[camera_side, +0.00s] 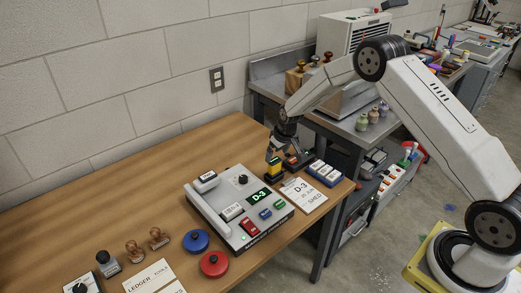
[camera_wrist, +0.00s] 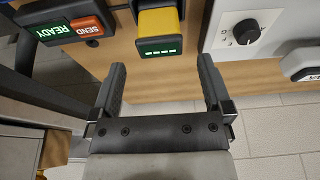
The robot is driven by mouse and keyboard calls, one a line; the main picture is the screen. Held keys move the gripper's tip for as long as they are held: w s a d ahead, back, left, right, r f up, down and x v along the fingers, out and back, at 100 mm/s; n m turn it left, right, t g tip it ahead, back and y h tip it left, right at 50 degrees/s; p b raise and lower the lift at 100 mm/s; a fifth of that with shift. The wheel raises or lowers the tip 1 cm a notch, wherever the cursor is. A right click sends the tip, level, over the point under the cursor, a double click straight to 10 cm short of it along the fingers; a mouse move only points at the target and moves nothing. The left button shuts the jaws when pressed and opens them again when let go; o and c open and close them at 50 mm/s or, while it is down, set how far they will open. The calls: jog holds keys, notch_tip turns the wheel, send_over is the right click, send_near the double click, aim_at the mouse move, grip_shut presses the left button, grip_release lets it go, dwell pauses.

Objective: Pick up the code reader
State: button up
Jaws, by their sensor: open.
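The code reader appears to be the yellow and black device (camera_wrist: 159,22) with a small green display, at the top of the wrist view. It stands on the wooden table; in the side view its yellow body (camera_side: 274,168) shows just below my gripper (camera_side: 275,152). In the wrist view my gripper (camera_wrist: 161,75) is open, one finger at each side, with nothing between the fingertips. The device lies beyond the fingertips, roughly in line with the gap. Its upper end is cut off by the frame edge. Contact in the side view is hard to judge.
A dark unit with READY and SEND labels (camera_wrist: 70,28) sits close left of the device. A grey console with a dial (camera_wrist: 240,28) stands close right; in the side view this console (camera_side: 225,213) shows D-3. A blue box (camera_side: 325,174) and a card (camera_side: 304,196) lie nearby.

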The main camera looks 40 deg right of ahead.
aim_at(275, 160)
jog(key=shift+x, duration=0.95)
jog(key=shift+x, duration=2.6)
jog(key=shift+s, duration=0.15)
jog(key=shift+c, duration=0.2)
jog(key=c, duration=1.2)
jog(key=shift+r, duration=0.2)
